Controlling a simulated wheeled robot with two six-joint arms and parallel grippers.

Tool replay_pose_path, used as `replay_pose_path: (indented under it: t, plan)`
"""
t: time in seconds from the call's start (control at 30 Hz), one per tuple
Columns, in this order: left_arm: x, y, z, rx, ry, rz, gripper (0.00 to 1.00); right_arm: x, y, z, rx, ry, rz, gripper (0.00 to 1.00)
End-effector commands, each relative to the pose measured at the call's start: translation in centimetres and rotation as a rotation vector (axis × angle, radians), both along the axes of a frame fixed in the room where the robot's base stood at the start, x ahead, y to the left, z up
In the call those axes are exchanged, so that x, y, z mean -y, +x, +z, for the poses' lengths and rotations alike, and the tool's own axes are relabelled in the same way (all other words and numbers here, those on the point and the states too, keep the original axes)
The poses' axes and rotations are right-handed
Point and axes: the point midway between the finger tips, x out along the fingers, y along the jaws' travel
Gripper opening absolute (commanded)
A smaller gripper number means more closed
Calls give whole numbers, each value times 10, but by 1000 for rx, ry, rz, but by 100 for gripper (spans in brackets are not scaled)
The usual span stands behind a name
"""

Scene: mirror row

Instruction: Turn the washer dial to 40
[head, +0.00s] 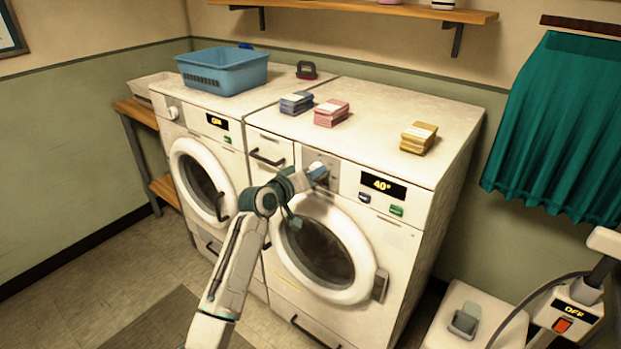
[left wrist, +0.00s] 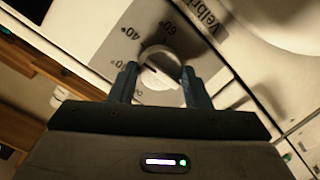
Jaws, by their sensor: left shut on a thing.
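The washer (head: 390,235) on the right has a lit display (head: 384,184) reading 40°. Its dial (head: 317,167) sits on a grey panel left of the display and is partly covered by my gripper. In the left wrist view the round white dial (left wrist: 160,66) is between the two blue-grey fingers, with 40° and 60° marks printed on the panel above it. A dark pointer line shows on the dial, but its exact aim is hard to read. My left gripper (head: 312,172) is shut on the dial; it also shows in the left wrist view (left wrist: 160,84). My right gripper is not in view.
A second machine (head: 199,150) stands left with a blue basket (head: 222,72) on top. Blue (head: 296,102), pink (head: 331,112) and yellow (head: 418,137) stacks lie on the tops. The round door (head: 322,250) is below my left gripper. A teal curtain (head: 560,125) hangs right.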

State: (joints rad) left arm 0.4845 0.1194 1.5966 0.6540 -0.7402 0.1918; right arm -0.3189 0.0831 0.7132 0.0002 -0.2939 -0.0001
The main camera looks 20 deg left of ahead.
Motion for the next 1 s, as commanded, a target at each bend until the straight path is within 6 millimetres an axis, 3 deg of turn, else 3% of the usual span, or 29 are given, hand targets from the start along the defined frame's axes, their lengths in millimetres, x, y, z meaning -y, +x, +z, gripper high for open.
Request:
replay_pose_path:
  t: [0.33, 0.97, 1.0]
  plan:
    - [1, 0, -2, 60, 174, 0, 21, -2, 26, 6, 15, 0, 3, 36]
    - [1, 0, -2, 77, 223, -1, 21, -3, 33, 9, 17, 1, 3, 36]
    - [1, 0, -2, 77, 223, -1, 45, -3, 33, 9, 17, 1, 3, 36]
